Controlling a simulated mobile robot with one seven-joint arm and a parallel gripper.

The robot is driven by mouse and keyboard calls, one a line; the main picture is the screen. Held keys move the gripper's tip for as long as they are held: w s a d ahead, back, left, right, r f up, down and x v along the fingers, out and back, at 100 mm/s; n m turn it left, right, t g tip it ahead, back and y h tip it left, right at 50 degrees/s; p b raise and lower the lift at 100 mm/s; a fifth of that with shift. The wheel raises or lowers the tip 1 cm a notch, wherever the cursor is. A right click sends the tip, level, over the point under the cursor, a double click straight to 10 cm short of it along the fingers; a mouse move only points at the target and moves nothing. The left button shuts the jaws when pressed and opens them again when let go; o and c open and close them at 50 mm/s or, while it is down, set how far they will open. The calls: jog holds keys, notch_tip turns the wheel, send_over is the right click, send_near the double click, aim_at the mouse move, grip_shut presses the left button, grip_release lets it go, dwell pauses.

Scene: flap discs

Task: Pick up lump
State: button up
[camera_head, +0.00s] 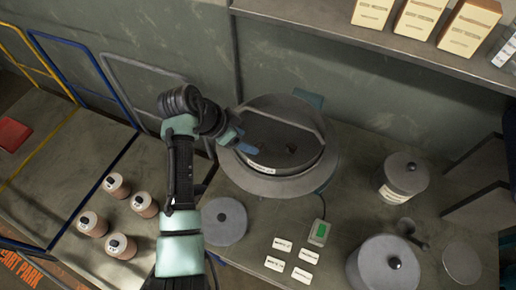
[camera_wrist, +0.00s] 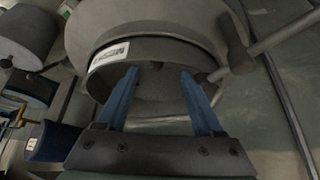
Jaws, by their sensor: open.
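A small dark brown lump (camera_head: 291,149) lies inside a round grey vessel (camera_head: 315,180) with a raised hoop handle. In the wrist view the lump (camera_wrist: 156,65) is tiny and dim, at the vessel's far inner side, between the fingertips in the picture. My gripper (camera_head: 245,147) has blue fingers and is over the left part of the vessel, left of the lump. In the wrist view my gripper (camera_wrist: 159,72) has its two blue fingers spread apart with nothing held.
A round grey lid (camera_head: 224,221) lies left of a scale display (camera_head: 319,233) and several white cards (camera_head: 282,244). Lidded canisters (camera_head: 403,176) stand at right. Several pinkish jars (camera_head: 92,223) stand at left. A shelf with boxes (camera_head: 418,22) overhangs the back.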

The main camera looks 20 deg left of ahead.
aim_at(256, 146)
jog(key=b+x, duration=0.1)
jog(key=x, duration=0.1)
jog(key=b+x, duration=0.2)
jog(key=shift+s+d, duration=0.15)
jog(key=shift+d, duration=0.15)
jog(key=shift+w+d+f, duration=0.1)
jog(key=shift+w+f, duration=0.15)
jog(key=shift+r, duration=0.1)
grip_shut()
